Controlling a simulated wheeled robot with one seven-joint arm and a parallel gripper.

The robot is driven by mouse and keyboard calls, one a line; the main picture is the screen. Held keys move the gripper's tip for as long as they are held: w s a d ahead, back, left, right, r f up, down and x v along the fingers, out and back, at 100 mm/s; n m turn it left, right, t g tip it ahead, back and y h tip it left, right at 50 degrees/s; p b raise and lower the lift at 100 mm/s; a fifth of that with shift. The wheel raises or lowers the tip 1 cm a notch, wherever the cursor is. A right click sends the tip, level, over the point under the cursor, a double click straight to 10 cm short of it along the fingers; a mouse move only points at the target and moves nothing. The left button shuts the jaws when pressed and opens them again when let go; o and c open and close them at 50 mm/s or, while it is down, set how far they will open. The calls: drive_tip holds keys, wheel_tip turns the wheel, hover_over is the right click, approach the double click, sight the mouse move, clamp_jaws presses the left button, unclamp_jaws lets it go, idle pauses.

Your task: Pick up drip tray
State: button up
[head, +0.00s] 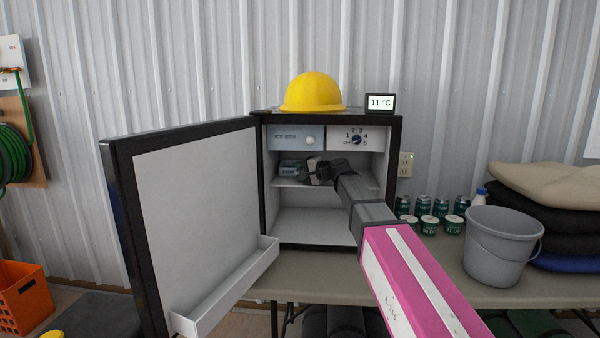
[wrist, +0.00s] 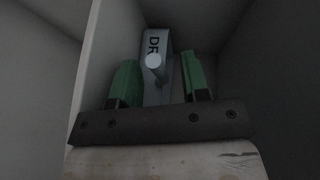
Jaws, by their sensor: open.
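The drip tray (head: 290,168) is a small blue-grey piece at the left of the shelf inside the open fridge. In the wrist view the drip tray (wrist: 157,42) shows the letters "DR" and a pale round knob (wrist: 154,61) facing me. My gripper (head: 314,170) reaches into the fridge, just right of the tray in the head view. In the wrist view my gripper (wrist: 160,80) is open, with one green finger to each side of the tray's front and knob. I cannot tell whether the fingers touch it. The tray's far end is hidden.
The fridge door (head: 195,205) stands open to the left. An ice box (head: 290,137) and a dial panel (head: 357,139) sit above the shelf (head: 292,183). A yellow hard hat (head: 312,92) rests on top. Cans (head: 440,207) and a grey bucket (head: 500,245) stand at right.

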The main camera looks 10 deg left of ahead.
drive_tip(key=shift+w+a+f, duration=0.1)
drive_tip(key=shift+w+a, duration=0.15)
drive_tip(key=shift+a, duration=0.25)
clamp_jaws()
